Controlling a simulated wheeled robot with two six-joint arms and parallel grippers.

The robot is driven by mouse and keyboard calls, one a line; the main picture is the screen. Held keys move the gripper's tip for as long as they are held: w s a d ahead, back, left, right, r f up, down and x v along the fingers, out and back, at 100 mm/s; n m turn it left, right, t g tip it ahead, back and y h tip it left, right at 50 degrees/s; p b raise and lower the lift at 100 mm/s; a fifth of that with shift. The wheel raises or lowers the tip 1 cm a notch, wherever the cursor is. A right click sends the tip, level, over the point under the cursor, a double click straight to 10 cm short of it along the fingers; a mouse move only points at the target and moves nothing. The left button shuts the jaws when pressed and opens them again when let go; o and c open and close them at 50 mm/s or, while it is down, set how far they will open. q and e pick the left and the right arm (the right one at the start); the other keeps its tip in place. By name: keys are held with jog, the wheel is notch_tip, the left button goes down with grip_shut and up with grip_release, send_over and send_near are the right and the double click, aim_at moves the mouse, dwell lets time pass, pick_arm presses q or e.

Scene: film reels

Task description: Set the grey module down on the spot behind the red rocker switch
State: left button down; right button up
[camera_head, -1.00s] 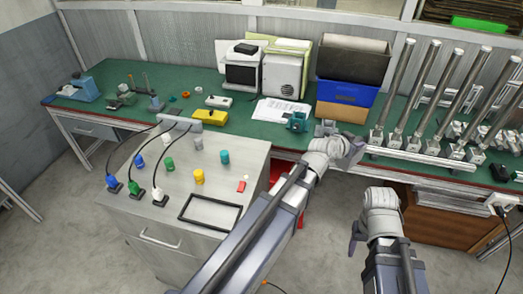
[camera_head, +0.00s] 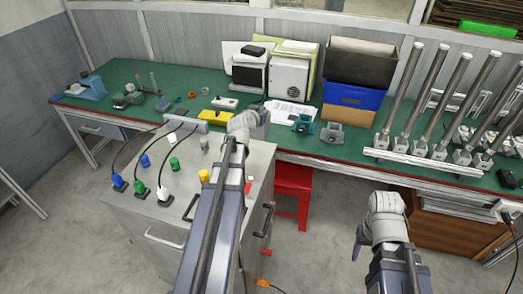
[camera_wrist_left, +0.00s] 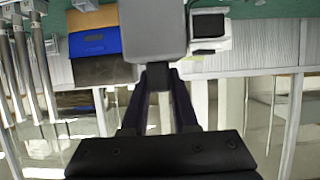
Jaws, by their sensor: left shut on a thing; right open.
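The grey module (camera_wrist_left: 155,28) is a rounded grey block, large in the left wrist view. My left gripper (camera_wrist_left: 157,72) is shut on its near end. In the head view my left gripper (camera_head: 250,122) is above the rear right part of the metal cabinet (camera_head: 150,222), and the module shows only in part beside it. The red rocker switch (camera_head: 249,187) is on the cabinet top near its right edge, partly covered by my left arm. The spot behind it is hidden by that arm. My right gripper (camera_head: 359,242) is open and empty, low over the floor on the right.
The cabinet top also holds blue, green, white, grey and yellow plugs or knobs, with black cables. A red stool (camera_head: 293,190) stands right of the cabinet. The green bench (camera_head: 225,88) behind carries a teal holder (camera_head: 302,123), a grey holder (camera_head: 331,132) and a blue bin (camera_head: 352,97).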

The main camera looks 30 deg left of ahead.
aim_at(261, 133)
pick_arm(q)
jog(key=shift+f+b, duration=4.95)
jog(key=shift+f, duration=0.05)
pick_arm(e)
notch_tip(261, 133, down, 10)
pick_arm(q)
jog(key=shift+f, duration=0.15)
jog(key=c, duration=0.7)
grip_release()
jog(key=shift+d, duration=0.1)
pick_arm(e)
jog(key=shift+f, duration=0.1)
